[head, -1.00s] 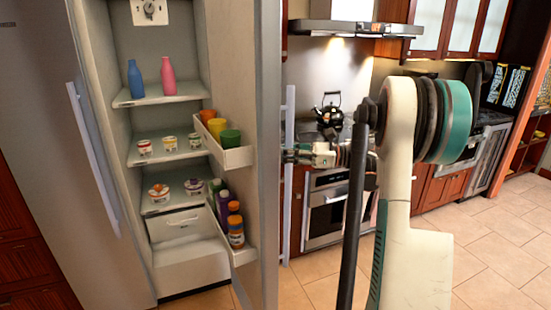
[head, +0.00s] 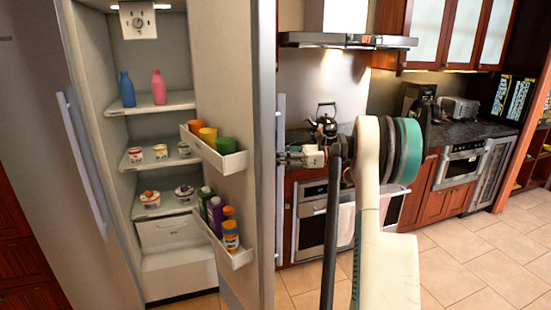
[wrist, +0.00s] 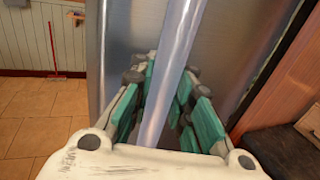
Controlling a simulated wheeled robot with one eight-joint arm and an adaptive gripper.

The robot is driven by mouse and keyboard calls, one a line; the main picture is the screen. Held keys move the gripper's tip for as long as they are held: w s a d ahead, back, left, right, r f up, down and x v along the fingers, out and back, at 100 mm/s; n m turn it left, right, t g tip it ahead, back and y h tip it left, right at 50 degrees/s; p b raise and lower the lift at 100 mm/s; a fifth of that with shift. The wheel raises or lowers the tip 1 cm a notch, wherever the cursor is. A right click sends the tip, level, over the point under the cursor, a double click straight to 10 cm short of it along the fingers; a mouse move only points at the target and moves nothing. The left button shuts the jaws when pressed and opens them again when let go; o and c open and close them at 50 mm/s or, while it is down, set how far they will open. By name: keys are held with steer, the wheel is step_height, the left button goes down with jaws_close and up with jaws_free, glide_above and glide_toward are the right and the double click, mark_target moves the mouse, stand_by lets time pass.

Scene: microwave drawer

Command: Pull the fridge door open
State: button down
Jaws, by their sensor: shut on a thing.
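The fridge door (head: 262,150) stands wide open, seen nearly edge-on in the head view, with its shelves facing left. Its long pale bar handle (head: 280,190) is upright on the door's right side. My gripper (head: 291,156) is at the handle, partly hidden by my arm. In the wrist view the handle (wrist: 172,70) runs down between the green-padded fingers of my gripper (wrist: 165,95), which are shut on it. The fridge interior (head: 160,185) shows on the left, with shelves and a lower drawer.
Door shelves hold cups (head: 208,137) and bottles (head: 216,215). A pink bottle (head: 158,88) and a blue bottle (head: 127,90) stand inside. An oven (head: 315,215) and a kettle (head: 323,120) are behind the door. Tiled floor (head: 470,265) is clear at the right.

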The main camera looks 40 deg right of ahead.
steer(key=shift+s+d+f, duration=0.1)
steer(key=shift+s+f, duration=0.1)
steer(key=shift+s, duration=0.1)
steer(key=c, duration=1.7)
jaws_free()
steer(key=shift+s+r, duration=0.1)
steer(key=shift+o, duration=1.2)
steer(key=shift+s+d+r, duration=0.15)
steer(key=shift+s+d, duration=0.05)
steer(key=shift+w+a, duration=0.15)
steer(key=v, duration=1.2)
